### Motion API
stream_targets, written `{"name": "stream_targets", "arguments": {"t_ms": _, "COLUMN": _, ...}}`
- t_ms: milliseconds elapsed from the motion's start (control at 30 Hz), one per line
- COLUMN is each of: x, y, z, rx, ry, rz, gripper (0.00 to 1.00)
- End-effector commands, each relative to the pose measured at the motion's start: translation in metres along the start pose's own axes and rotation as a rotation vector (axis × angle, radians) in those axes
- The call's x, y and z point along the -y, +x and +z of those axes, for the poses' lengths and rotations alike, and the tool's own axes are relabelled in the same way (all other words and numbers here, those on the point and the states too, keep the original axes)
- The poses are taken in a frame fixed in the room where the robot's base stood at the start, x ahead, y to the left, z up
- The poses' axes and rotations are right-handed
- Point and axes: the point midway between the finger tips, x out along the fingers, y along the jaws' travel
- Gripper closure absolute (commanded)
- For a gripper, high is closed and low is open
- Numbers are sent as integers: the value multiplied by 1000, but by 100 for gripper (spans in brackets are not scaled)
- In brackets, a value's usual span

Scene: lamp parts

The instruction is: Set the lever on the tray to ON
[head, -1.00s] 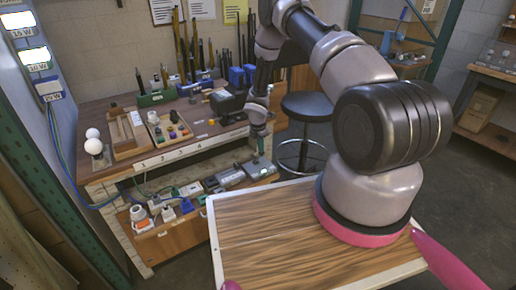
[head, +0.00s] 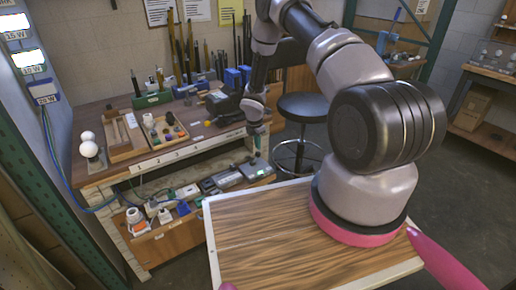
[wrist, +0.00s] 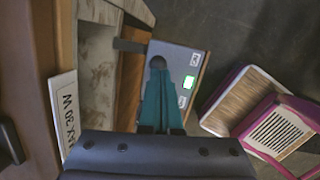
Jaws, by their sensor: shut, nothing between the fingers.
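A grey switch box (head: 258,169) stands at the right end of the low tray (head: 172,243), under the workbench's front edge. In the wrist view the box (wrist: 178,54) shows a lit green lamp (wrist: 188,82) between two small labels, too blurred to read surely. A dark round part shows at my fingertips, and a dark bar (wrist: 130,45) sticks out to the left; I cannot tell for sure whether it is the lever. My gripper (wrist: 158,64) has teal fingers, shut and empty, pointing down over the box. It also shows in the head view (head: 256,149). Contact cannot be told.
Several other electrical parts line the tray to the left of the box. The workbench (head: 160,158) above carries wooden trays, a dark machine and tools. A black stool (head: 303,108) stands to the right of the box. Open floor lies beyond it.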

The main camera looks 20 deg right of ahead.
Motion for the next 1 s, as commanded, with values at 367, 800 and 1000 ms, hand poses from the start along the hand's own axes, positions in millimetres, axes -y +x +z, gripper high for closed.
{"name": "stream_targets", "arguments": {"t_ms": 367, "x": -1, "y": -72, "z": 0, "rx": 0, "ry": 2, "rz": 2, "gripper": 100}}
{"name": "stream_targets", "arguments": {"t_ms": 800, "x": 0, "y": -85, "z": 0, "rx": -1, "ry": 0, "rz": 0, "gripper": 100}}
{"name": "stream_targets", "arguments": {"t_ms": 1000, "x": -3, "y": -101, "z": 6, "rx": 9, "ry": 45, "rz": 9, "gripper": 100}}
